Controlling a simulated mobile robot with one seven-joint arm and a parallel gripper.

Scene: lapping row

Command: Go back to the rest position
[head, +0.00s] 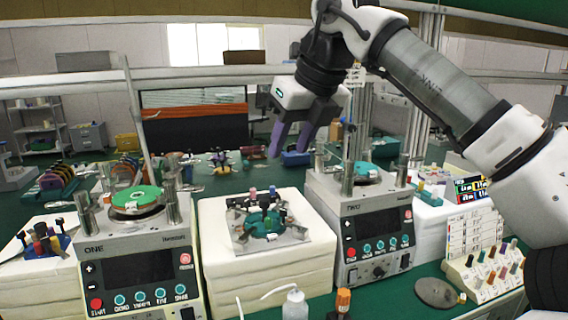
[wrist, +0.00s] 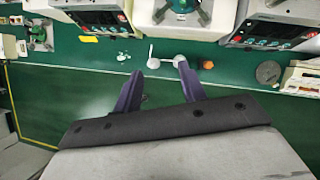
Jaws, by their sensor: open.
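My gripper (head: 291,140) is in the upper middle of the head view, raised above the bench. Its two purple fingers are spread apart and hold nothing. In the wrist view my gripper (wrist: 158,85) also shows open and empty, with the green bench top beyond the fingers. My arm comes in from the right side of the head view.
Two lapping machines, one at left (head: 140,270) and one at right (head: 375,235), flank a white block (head: 265,265) bearing a metal fixture (head: 268,222). In front stand a white bottle (head: 294,305) and an orange-capped bottle (head: 342,301). A grey disc (head: 436,292) and a holder rack (head: 484,277) are at right.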

